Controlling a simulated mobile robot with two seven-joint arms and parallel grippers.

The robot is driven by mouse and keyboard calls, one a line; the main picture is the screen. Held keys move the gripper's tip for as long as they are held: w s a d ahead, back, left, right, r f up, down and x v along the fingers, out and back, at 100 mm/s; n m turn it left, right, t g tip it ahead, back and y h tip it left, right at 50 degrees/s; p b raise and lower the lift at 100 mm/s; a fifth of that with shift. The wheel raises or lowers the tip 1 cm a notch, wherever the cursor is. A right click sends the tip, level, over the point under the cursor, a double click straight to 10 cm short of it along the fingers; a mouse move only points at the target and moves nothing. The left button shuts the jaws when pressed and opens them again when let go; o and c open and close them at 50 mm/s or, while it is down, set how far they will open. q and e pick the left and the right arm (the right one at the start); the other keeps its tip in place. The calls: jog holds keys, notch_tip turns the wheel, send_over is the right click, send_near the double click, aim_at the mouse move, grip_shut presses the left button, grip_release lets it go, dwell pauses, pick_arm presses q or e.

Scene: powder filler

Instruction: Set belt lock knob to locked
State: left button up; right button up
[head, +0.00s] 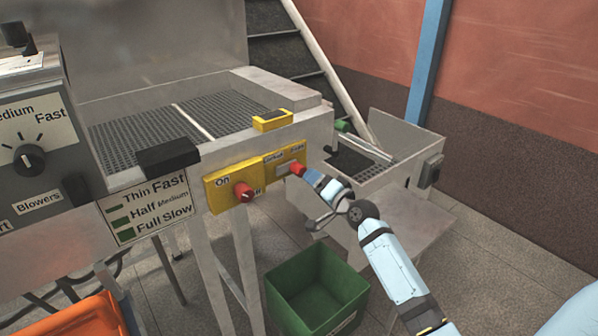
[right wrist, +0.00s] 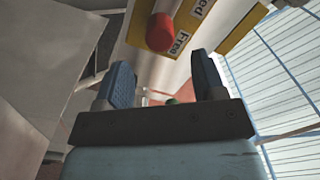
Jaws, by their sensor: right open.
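The belt lock knob (head: 297,169) is a red knob on a yellow panel (head: 271,163), whose small lettering is hard to read in the head view. In the right wrist view the red knob (right wrist: 160,32) shows beyond the fingers, beside the word "Free" and part of a word ending in "ed". My right gripper (head: 311,178) is at the knob's front right. In the right wrist view the right gripper (right wrist: 164,75) is open, with the knob ahead of the gap and apparently not gripped. The knob's exact angle is unclear. My left gripper is out of view.
A second red knob (head: 243,191) marked "On" sits to the left on the same yellow strip. A grey control box (head: 30,150) stands far left. A green bin (head: 318,290) is on the floor below, an orange crate (head: 75,318) at lower left. Tiled floor lies right.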

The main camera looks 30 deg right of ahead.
aim_at(303, 173)
jog(key=w, duration=0.6)
jog(key=shift+a, duration=0.25)
jog(key=shift+w, duration=0.55)
